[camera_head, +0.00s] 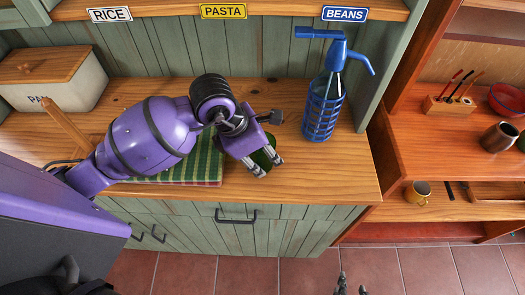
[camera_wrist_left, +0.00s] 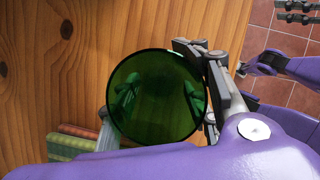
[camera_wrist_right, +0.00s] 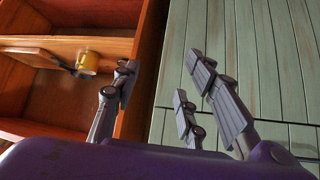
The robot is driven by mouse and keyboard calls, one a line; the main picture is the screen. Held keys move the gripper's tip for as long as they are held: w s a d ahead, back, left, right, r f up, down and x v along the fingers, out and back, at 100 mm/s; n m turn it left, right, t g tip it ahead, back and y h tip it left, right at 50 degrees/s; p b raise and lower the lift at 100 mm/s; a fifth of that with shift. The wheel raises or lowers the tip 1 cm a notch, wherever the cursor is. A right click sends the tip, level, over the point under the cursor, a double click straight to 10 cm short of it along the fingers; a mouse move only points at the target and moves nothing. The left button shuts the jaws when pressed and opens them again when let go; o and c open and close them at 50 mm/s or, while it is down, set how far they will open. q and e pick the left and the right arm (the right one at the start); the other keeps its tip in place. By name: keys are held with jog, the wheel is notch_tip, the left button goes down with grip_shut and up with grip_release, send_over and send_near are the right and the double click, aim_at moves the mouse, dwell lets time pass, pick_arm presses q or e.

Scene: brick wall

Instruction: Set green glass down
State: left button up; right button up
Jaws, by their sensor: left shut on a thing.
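The green glass (camera_head: 264,158) is at the wooden counter, near its front edge, mostly hidden by my left gripper (camera_head: 264,168) in the head view. In the left wrist view I look down on its round dark-green rim (camera_wrist_left: 155,97), with my fingers on both sides. My left gripper is shut on the glass. I cannot tell whether its base touches the wood. My right gripper (camera_head: 351,287) is low in front of the cabinets, its fingers apart and nothing between them in the right wrist view (camera_wrist_right: 158,105).
A green checked cloth (camera_head: 205,172) lies left of the glass on the counter (camera_head: 320,180). A blue siphon bottle (camera_head: 322,115) stands behind right. Bare wood lies between glass and siphon. A wooden-lidded box (camera_head: 50,92) is at the left; a yellow mug (camera_head: 418,192) sits on the right shelf.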

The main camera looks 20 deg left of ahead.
pick_arm(q)
jog(key=shift+f, duration=0.15)
jog(key=o, duration=1.4)
jog(key=shift+w+a, duration=0.1)
jog(key=shift+o, duration=0.2)
jog(key=v, duration=1.2)
